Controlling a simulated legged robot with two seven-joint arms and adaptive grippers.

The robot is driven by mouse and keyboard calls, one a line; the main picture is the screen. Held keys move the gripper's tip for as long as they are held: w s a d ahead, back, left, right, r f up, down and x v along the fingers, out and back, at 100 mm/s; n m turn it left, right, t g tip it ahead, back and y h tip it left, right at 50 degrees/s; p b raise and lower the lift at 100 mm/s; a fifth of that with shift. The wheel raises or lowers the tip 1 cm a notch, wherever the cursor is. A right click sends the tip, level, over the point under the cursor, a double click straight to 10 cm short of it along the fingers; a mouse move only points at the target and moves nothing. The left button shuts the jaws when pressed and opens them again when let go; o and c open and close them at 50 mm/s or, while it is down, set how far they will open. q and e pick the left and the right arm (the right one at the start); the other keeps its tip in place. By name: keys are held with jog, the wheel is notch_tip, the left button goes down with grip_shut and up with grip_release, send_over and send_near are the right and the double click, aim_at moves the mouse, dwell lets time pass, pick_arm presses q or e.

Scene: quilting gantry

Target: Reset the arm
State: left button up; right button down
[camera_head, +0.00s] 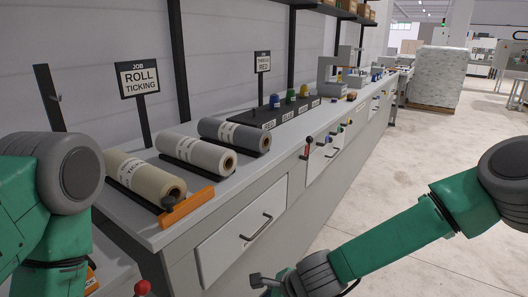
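My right arm, green with grey joints, reaches in from the right edge to the bottom middle. The part of my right gripper (264,281) that shows is a small grey piece at the bottom edge, in front of the drawer; the rest is cut off, so its opening cannot be told. My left arm fills the left edge, beside the near end of the counter. Its gripper is out of view.
A long grey counter (232,190) runs away along the wall. A drawer (242,236) faces the open floor (400,150) at right.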

jog(key=s+d+f+n+g+h, duration=0.1)
jog(key=s+d+f+n+h, duration=0.1)
jog(key=s+d+f+n, duration=0.65)
jog(key=s+d+n+g+h, duration=0.2)
jog(key=s+d+n, duration=1)
jog(key=s+d, duration=0.7)
jog(key=shift+s+d+r+h, duration=0.15)
jog(key=shift+s+d+h, duration=0.15)
jog(key=shift+s+h, duration=0.6)
jog(key=shift+n, duration=0.25)
